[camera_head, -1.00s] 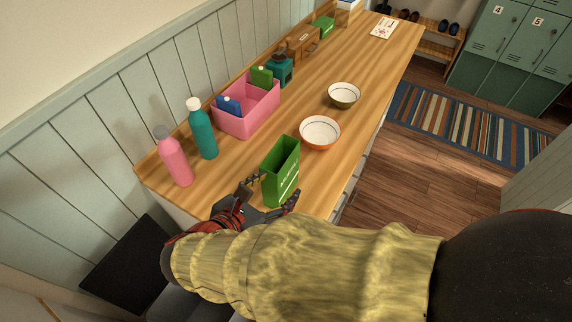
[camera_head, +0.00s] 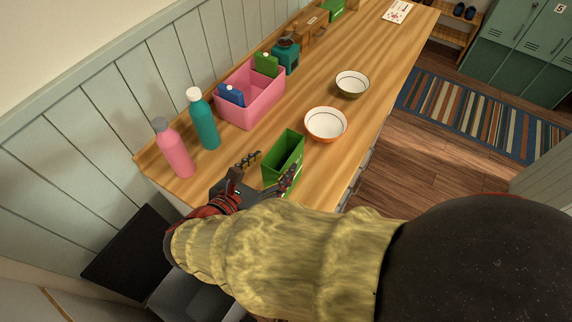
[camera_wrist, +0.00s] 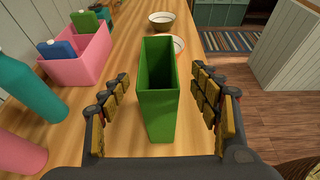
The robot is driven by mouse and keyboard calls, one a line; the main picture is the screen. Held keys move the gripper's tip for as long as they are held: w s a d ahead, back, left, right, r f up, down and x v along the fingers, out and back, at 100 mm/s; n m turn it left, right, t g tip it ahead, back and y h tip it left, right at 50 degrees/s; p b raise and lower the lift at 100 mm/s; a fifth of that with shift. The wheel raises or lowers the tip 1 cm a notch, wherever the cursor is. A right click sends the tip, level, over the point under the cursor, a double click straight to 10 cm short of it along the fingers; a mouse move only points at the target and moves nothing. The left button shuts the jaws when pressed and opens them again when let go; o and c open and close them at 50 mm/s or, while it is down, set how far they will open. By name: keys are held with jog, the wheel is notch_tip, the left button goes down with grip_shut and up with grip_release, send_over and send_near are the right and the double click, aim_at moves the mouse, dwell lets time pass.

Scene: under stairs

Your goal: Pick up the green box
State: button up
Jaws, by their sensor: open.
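The green box (camera_head: 284,160) is a tall, narrow, open-topped box. It stands upright near the front end of the wooden counter. In the wrist view the green box (camera_wrist: 157,95) stands between my two spread fingers, with a gap on each side. My gripper (camera_head: 268,172) is open at the near end of the counter, with one finger on each side of the box. In the wrist view my gripper (camera_wrist: 160,90) holds nothing. Part of the box's lower front is hidden by my gripper in the head view.
A pink bottle (camera_head: 174,150) and a teal bottle (camera_head: 203,120) stand to the left. A pink bin (camera_head: 251,104) holds blue and green containers. An orange-rimmed bowl (camera_head: 326,125) sits just behind the box, and an olive bowl (camera_head: 352,84) farther back.

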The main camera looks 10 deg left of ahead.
aim_at(283, 154)
jog(key=b+x, duration=0.2)
jog(key=x, duration=0.5)
jog(key=shift+a+f, duration=0.15)
jog(key=shift+c, duration=0.5)
jog(key=c, duration=1.5)
grip_shut()
